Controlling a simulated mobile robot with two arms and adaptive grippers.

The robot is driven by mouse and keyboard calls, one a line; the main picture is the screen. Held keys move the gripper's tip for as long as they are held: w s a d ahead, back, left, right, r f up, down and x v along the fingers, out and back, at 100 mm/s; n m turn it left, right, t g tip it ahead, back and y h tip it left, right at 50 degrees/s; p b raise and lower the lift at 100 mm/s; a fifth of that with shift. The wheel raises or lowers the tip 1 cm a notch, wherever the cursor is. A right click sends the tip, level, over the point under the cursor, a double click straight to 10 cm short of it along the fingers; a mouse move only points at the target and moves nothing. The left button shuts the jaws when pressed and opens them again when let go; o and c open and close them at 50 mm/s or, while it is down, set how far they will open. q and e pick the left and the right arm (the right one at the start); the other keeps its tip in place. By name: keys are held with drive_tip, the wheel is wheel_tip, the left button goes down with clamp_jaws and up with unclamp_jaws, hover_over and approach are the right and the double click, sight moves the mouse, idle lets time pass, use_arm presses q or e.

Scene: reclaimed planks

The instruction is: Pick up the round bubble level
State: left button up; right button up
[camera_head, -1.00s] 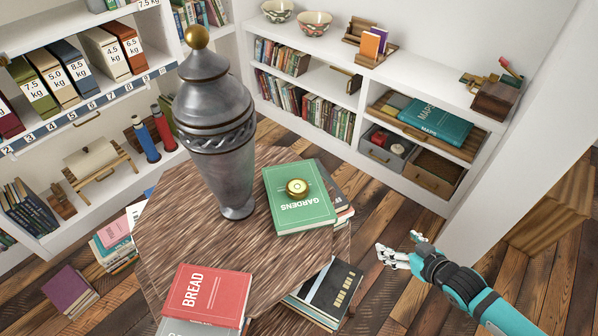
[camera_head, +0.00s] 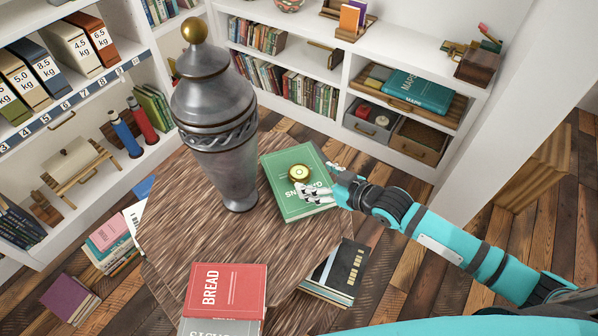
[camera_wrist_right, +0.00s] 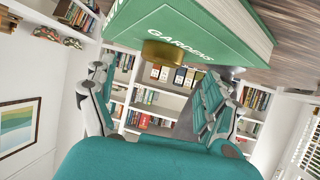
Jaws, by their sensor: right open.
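The round bubble level (camera_head: 299,173) is a small brass disc with a pale green face. It lies on the green "GARDENS" book (camera_head: 285,158) on the round wooden table (camera_head: 190,240). My right gripper (camera_head: 315,179) is open at the right side of the level, its fingers over the book. In the right wrist view the level's brass side (camera_wrist_right: 163,54) shows ahead, between the directions of the open fingers (camera_wrist_right: 155,80); it does not look gripped. Whether a finger touches it I cannot tell. My left gripper is not in view.
A tall grey urn (camera_head: 215,125) with a gold knob stands left of the green book. A red "BREAD" book (camera_head: 227,288) lies at the table's front, with dark books (camera_head: 342,270) to its right. White shelves (camera_head: 420,160) stand behind. The table's middle is bare.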

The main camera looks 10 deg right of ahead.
sight(301, 172)
drive_tip(key=shift+w+a+f, duration=0.15)
drive_tip(key=shift+w+a, duration=0.1)
drive_tip(key=shift+w, duration=0.15)
drive_tip(key=p+x, duration=0.1)
drive_tip(key=x, duration=0.4)
drive_tip(key=shift+a, duration=0.1)
drive_tip(key=shift+c, duration=0.6)
drive_tip(key=shift+s, duration=0.1)
drive_tip(key=c, duration=1.2)
